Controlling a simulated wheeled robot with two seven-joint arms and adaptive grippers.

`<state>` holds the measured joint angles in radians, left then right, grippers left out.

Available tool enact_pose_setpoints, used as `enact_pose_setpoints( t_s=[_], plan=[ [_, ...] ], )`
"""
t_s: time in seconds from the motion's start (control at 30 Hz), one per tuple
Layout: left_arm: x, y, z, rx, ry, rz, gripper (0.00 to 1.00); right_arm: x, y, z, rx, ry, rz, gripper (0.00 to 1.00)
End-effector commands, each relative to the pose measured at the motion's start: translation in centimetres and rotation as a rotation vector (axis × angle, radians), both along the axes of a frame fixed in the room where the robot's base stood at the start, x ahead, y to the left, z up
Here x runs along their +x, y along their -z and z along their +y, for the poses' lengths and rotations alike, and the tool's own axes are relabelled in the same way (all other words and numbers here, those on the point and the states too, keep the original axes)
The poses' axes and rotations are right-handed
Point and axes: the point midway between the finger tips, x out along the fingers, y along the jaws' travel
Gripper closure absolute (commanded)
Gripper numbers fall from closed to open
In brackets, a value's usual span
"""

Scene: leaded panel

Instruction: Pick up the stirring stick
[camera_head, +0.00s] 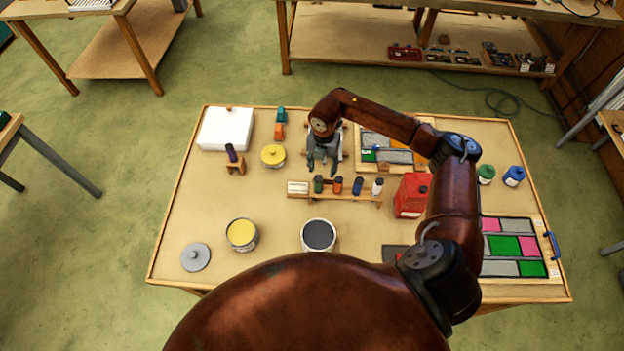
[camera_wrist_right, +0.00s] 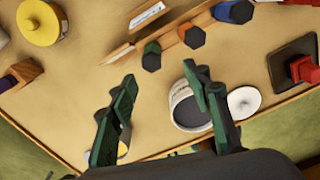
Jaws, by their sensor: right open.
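I cannot clearly make out a stirring stick in either view. A thin brown strip (camera_wrist_right: 118,53) shows by the rack in the right wrist view, but I cannot tell whether it is a stick or the rack's end. My right gripper (camera_head: 322,168) is open and empty, just behind the wooden rack (camera_head: 330,197) in the head view. My left gripper is not in view.
The rack holds several coloured bottles. A yellow-filled can (camera_head: 241,233), a grey lid (camera_head: 195,257), a yellow can (camera_head: 273,155) and a white block (camera_head: 226,128) are on the left. A red canister (camera_head: 412,194) and a coloured panel (camera_head: 512,245) are on the right.

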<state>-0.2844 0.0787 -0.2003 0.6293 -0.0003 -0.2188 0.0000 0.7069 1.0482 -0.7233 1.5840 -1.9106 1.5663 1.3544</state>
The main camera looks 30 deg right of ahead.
Motion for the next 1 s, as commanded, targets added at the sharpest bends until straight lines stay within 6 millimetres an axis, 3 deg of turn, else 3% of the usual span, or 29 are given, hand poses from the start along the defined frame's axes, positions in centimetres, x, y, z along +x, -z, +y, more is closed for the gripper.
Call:
enact_pose_setpoints(
  t_s=[0.1,0.17,0.4,0.5,0.67,1.0],
  plan=[
    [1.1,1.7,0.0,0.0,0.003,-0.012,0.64,0.0,1.8,0.0,-0.001,-0.001,0.001,0.55],
    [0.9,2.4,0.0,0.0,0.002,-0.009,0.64,0.0,2.4,0.1,-0.001,-0.002,0.001,0.55],
    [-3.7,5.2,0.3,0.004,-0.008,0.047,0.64,0.0,5.1,0.1,0.0,-0.002,0.001,0.55],
    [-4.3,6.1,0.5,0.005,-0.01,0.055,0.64,0.0,5.9,0.0,-0.001,-0.001,0.002,0.55],
    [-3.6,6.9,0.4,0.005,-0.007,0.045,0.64,0.0,6.9,0.0,0.0,0.0,0.003,0.55],
    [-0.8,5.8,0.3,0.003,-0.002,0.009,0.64,0.0,9.8,0.1,0.0,0.001,0.006,0.55]
  ],
)
